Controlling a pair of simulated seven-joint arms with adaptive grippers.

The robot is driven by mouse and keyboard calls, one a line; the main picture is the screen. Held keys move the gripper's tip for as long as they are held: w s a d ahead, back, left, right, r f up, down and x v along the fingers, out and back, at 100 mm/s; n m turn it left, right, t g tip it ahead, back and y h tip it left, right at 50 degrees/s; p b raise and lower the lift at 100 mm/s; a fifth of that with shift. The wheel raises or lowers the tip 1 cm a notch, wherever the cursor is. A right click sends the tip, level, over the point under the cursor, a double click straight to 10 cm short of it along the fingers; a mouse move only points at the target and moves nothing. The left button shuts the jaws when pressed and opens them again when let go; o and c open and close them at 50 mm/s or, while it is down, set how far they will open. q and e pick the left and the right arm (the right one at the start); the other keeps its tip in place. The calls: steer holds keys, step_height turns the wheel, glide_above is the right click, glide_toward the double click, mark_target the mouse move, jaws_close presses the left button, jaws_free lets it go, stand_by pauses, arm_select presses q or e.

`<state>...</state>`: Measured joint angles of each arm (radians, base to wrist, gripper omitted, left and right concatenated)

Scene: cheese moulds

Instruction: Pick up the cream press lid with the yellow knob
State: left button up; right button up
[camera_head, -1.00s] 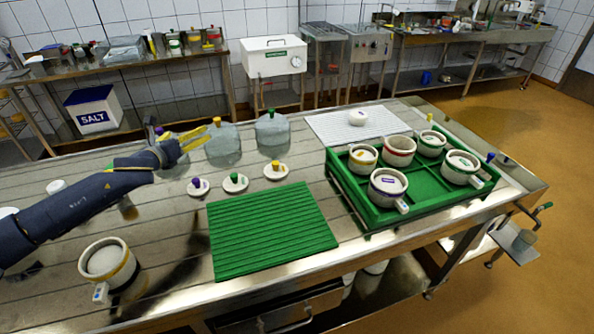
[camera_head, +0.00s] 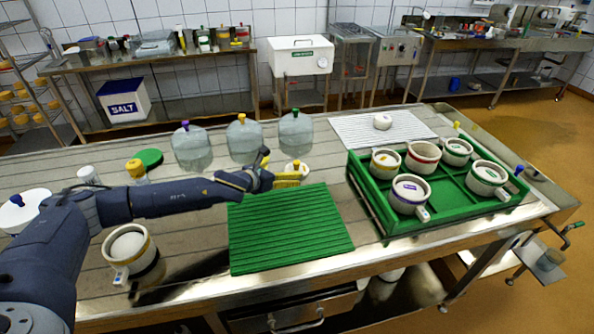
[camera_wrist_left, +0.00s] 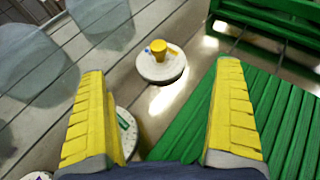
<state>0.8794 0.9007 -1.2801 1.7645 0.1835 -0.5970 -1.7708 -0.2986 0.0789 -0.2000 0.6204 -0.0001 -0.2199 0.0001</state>
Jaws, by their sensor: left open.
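The cream press lid with the yellow knob (camera_wrist_left: 160,66) lies on the steel table in the left wrist view, ahead of and between my fingertips, apart from them. In the head view the same lid (camera_head: 303,167) is partly hidden behind my left gripper (camera_head: 289,178). My left gripper (camera_wrist_left: 163,95) is open with nothing between its yellow ribbed fingers. A lid with a green knob (camera_wrist_left: 125,128) is partly hidden by the left finger. My right gripper is not in view.
A ribbed green mat (camera_head: 290,230) lies in front of my gripper. A green crate (camera_head: 375,212) with several moulds stands to the right. Clear domes with coloured knobs (camera_head: 244,140) stand behind. A banded mould (camera_head: 130,245) stands at the front left.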

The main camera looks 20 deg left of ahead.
mark_target(295, 167)
arm_select(q)
steer(key=shift+x, duration=4.6)
steer(key=shift+r, duration=0.2)
steer(key=shift+f, duration=0.1)
steer(key=c, duration=1.9)
steer(key=shift+s+f, duration=0.1)
jaws_close()
